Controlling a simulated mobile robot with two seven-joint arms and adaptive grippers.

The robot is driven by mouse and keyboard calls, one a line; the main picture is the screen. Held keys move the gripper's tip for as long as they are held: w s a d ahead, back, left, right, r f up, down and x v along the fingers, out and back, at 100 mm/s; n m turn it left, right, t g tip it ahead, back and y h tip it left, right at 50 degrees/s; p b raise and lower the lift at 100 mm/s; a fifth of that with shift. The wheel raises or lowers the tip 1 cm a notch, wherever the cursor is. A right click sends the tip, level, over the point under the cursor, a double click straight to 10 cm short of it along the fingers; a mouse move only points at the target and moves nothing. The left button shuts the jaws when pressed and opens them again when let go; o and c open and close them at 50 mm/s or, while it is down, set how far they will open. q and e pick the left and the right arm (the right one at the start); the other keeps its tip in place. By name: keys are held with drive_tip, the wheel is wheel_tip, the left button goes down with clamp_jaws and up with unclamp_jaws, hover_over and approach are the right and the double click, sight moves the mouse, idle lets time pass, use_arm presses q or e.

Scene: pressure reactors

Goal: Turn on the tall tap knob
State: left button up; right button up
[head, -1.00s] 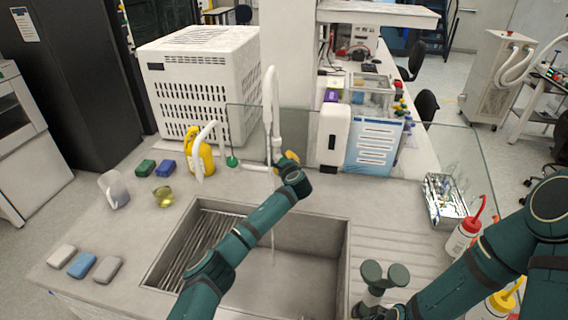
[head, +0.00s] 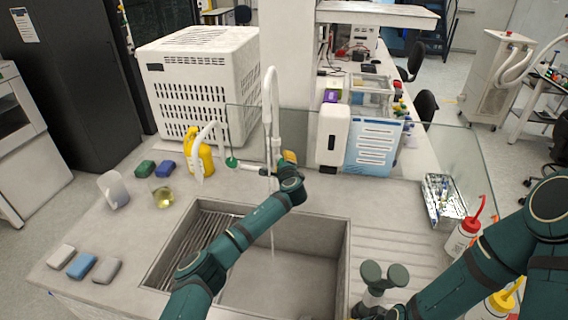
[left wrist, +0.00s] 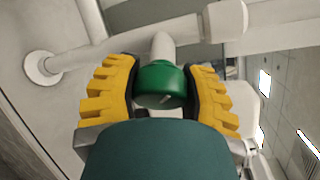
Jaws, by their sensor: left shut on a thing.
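The tall white tap (head: 268,110) stands behind the sink. Its green knob (left wrist: 160,84) sits between the two yellow fingers of my left gripper (left wrist: 157,92) in the left wrist view, with a finger pressed to each side. In the head view my left gripper (head: 289,158) is just right of the tap's base, and my wrist hides the knob and most of the fingers. A thin pale vertical line, like a water stream, shows over the sink (head: 305,285). My right arm comes in at the right; its fingers do not show.
A short white tap (head: 205,138) with a green knob (head: 231,161) and a yellow bottle (head: 203,158) stand left of the tall tap. A white dispenser (head: 331,135) and blue rack (head: 373,148) stand to the right. A glass panel (head: 455,165) edges the counter.

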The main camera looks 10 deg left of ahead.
use_arm(q)
drive_tip(key=shift+f, duration=0.15)
drive_tip(key=o, duration=1.2)
drive_tip(key=shift+s, duration=0.15)
drive_tip(key=v, duration=1.2)
